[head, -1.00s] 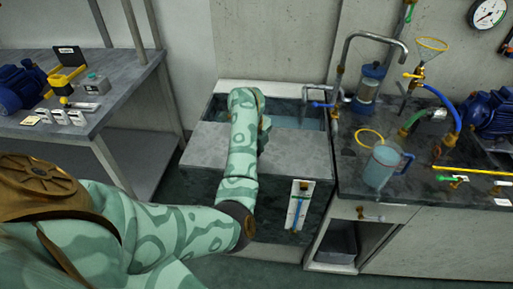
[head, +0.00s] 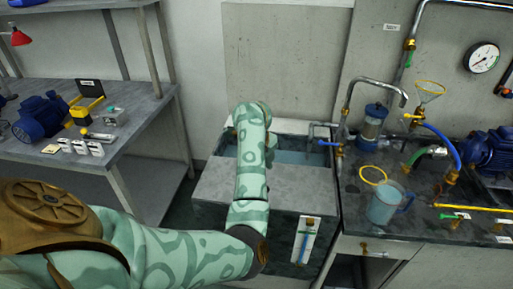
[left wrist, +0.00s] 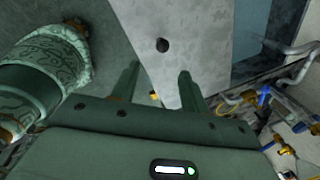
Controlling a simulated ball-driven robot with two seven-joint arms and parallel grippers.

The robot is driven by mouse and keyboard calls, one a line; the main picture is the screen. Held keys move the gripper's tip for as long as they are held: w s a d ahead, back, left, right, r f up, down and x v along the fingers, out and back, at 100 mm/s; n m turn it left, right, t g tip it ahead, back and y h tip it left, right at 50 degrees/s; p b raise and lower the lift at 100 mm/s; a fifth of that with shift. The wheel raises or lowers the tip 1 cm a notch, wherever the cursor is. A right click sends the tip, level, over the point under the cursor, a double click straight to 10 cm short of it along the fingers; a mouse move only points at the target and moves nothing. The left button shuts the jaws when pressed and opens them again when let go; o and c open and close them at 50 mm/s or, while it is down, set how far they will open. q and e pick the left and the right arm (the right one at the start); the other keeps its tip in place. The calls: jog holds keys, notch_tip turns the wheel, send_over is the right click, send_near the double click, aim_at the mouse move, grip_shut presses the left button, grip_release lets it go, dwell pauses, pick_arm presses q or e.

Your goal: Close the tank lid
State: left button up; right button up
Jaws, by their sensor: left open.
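The tank (head: 290,126) stands in the middle of the head view. A flat grey lid (head: 300,185) covers its front part, and blue water shows in the open strip at the back. My left arm reaches over the lid in the head view; its gripper is mostly hidden behind the arm. In the left wrist view my left gripper (left wrist: 158,72) is open, its two fingers apart. A pale grey panel with a dark round hole, apparently the lid (left wrist: 190,45), shows beyond and between them. I cannot tell whether the fingers touch it. My right gripper is not in view.
A counter right of the tank holds a blue jug (head: 383,204), a yellow ring (head: 372,175) and a blue pump (head: 490,150). A tap pipe (head: 347,95) rises beside the tank's back right corner. A workbench (head: 150,110) with several small parts stands left.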

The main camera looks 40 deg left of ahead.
pick_arm(q)
notch_tip(320, 180, up, 6)
jog(key=s+p, duration=0.1)
jog(key=p, duration=0.1)
jog(key=shift+s+r+p, duration=0.15)
jog(key=shift+r+p, duration=0.1)
jog(key=shift+p, duration=0.1)
